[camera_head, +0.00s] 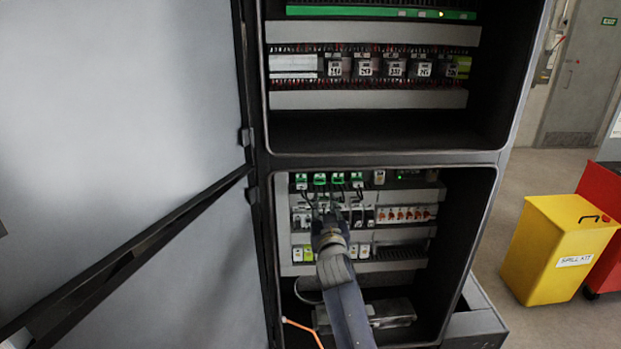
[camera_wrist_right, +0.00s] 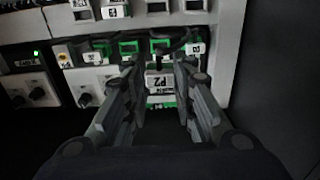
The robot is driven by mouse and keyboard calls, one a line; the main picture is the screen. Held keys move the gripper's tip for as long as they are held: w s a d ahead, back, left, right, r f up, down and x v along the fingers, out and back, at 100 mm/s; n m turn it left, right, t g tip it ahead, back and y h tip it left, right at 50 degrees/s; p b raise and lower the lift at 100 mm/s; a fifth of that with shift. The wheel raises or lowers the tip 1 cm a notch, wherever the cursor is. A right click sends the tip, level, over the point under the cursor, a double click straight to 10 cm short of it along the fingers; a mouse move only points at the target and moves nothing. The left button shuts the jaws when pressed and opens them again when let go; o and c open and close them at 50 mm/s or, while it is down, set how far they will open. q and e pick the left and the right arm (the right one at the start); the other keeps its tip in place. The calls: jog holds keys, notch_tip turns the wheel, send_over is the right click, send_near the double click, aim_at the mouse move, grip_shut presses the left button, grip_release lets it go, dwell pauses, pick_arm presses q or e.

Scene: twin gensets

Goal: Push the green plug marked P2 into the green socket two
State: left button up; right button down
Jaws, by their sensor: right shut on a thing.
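My right gripper (camera_head: 326,222) reaches into the lower bay of the open cabinet, among the dark cables below the green row. A row of green connectors (camera_head: 338,179) runs along the top of the lower bay. Green pieces (camera_wrist_right: 160,46) also show in the wrist view. Which one is socket two is too small to tell. My left gripper is out of view.
The cabinet door (camera_head: 120,130) stands open at the left. Orange-marked modules (camera_head: 406,214) sit right of my gripper. A yellow spill kit bin (camera_head: 560,250) stands on the floor at the right. Loose dark cables hang around the gripper.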

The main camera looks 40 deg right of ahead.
jog(key=shift+b+x, duration=1.4)
jog(key=shift+x, duration=2)
jog(key=shift+b+x, duration=0.85)
jog(key=shift+x, duration=0.55)
jog(key=c, duration=1.2)
grip_release()
jog(key=shift+c, duration=0.2)
jog(key=shift+s, duration=0.1)
jog(key=v, duration=1.1)
jog(key=shift+s+a, duration=0.25)
jog(key=shift+s, duration=0.1)
jog(key=shift+f, duration=0.15)
